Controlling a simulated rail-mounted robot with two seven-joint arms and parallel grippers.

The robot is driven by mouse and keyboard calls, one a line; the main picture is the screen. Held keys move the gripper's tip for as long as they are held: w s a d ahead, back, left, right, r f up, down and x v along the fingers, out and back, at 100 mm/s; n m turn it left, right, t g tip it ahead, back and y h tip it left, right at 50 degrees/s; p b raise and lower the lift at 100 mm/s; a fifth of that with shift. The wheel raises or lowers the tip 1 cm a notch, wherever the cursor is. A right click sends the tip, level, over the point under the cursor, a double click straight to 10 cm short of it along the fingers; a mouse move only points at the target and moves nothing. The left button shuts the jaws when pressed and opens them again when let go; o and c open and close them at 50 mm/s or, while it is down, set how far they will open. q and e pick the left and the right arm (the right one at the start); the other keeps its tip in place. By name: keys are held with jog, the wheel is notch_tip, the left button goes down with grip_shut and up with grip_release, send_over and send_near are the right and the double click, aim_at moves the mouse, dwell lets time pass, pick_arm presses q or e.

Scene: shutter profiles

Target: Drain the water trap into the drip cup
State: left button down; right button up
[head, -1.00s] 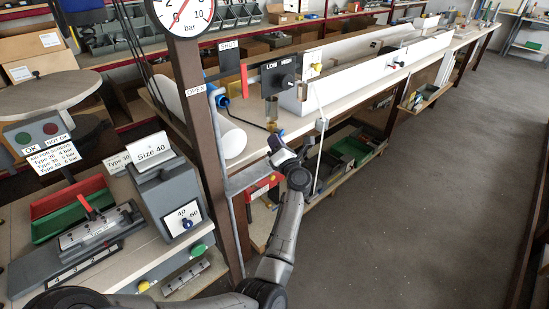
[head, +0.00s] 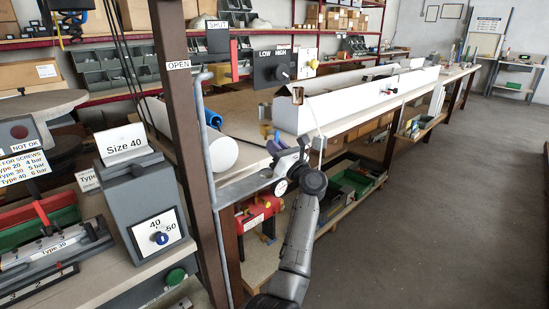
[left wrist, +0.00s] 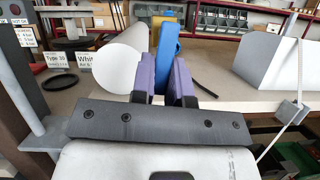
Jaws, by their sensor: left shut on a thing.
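My left gripper (head: 277,147) is at the front edge of the long bench. In the left wrist view its purple fingers (left wrist: 174,85) are shut on a blue thing (left wrist: 168,50) with a yellow part at its upper left. The held thing's lower end is hidden between the fingers. A small clear vessel (head: 265,110) shows just above and left of the gripper. A second small vessel with a brownish tint (head: 298,95) is under the panel with a yellow knob. I cannot tell which is the water trap or the drip cup. My right gripper is not in view.
A brown post (head: 190,140) with an OPEN sign stands left of my arm. A white roll (head: 215,150) lies on the bench (head: 240,115). The LOW/HIGH box (head: 274,70) rises behind the gripper. A red unit (head: 262,210) is below. The right floor is clear.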

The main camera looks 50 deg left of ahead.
pick_arm(q)
jog(key=shift+n+b, duration=0.3)
jog(key=shift+n, duration=0.1)
jog(key=c, duration=1.1)
grip_release()
jog(key=shift+w, duration=0.1)
jog(key=shift+p+v, duration=1.75)
jog(key=shift+v, duration=5.15)
